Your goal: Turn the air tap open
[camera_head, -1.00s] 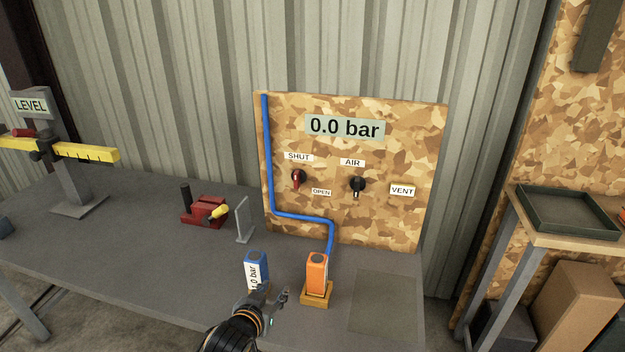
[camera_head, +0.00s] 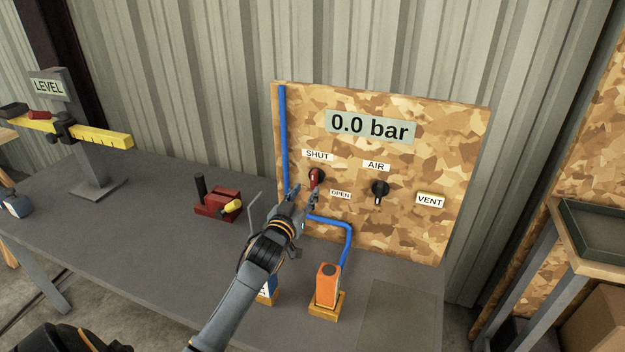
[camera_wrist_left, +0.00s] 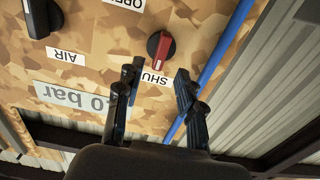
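The board (camera_head: 440,140) carries a knob with a red handle (camera_head: 315,179) below the SHUT label (camera_head: 317,155), with the OPEN label (camera_head: 340,194) to its lower right. The red handle stands roughly upright. A black knob (camera_head: 380,192) sits under the AIR label (camera_head: 376,165). The display (camera_head: 370,127) reads 0.0 bar. My left gripper (camera_head: 303,196) is raised before the board, close to the red-handled knob. In the left wrist view, the left gripper (camera_wrist_left: 157,80) is open and empty, and the red-handled knob (camera_wrist_left: 161,46) lies beyond its fingertips, apparently untouched. My right gripper is out of view.
A blue pipe (camera_head: 284,140) runs down the board and bends right to an orange block (camera_head: 328,284) on a wooden base. A blue-and-white block (camera_head: 267,292) is partly behind my arm. A red tool (camera_head: 216,205) and a thin stand (camera_head: 254,214) are left. VENT (camera_head: 430,200) is right.

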